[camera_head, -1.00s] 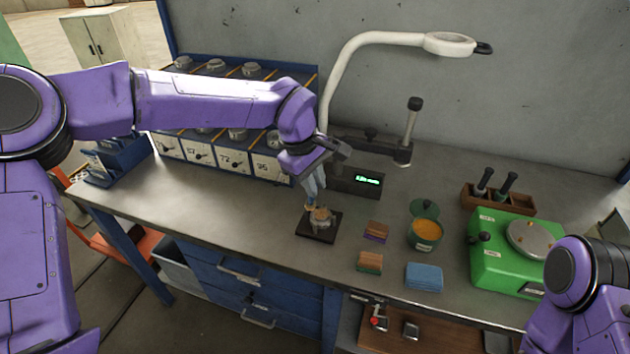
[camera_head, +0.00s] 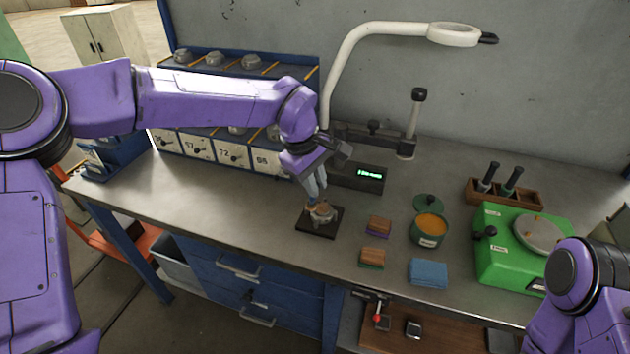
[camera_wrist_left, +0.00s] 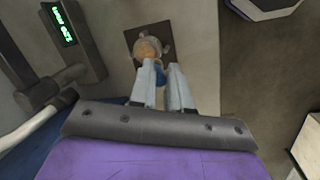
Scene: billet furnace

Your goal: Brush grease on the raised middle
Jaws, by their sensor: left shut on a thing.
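My left gripper (camera_head: 315,188) points down over the dark square plate (camera_head: 310,228) on the bench. It is shut on a small brush, whose blue part (camera_wrist_left: 159,97) shows between the fingers in the left wrist view. A small metal part (camera_head: 323,212) sits on the plate; it also shows in the left wrist view (camera_wrist_left: 167,45). The brush's tan end (camera_wrist_left: 147,50) overlaps this part; whether it touches cannot be told. The part's raised middle is mostly hidden. An open green pot (camera_head: 428,240) of orange grease stands to the right. My right gripper is out of view.
Two small brush-like blocks (camera_head: 379,227) and a blue cloth (camera_head: 428,273) lie near the pot. A green machine (camera_head: 500,262) stands at the right. A display box (camera_head: 368,178) and lamp arm (camera_head: 345,70) stand behind. The bench's left front is clear.

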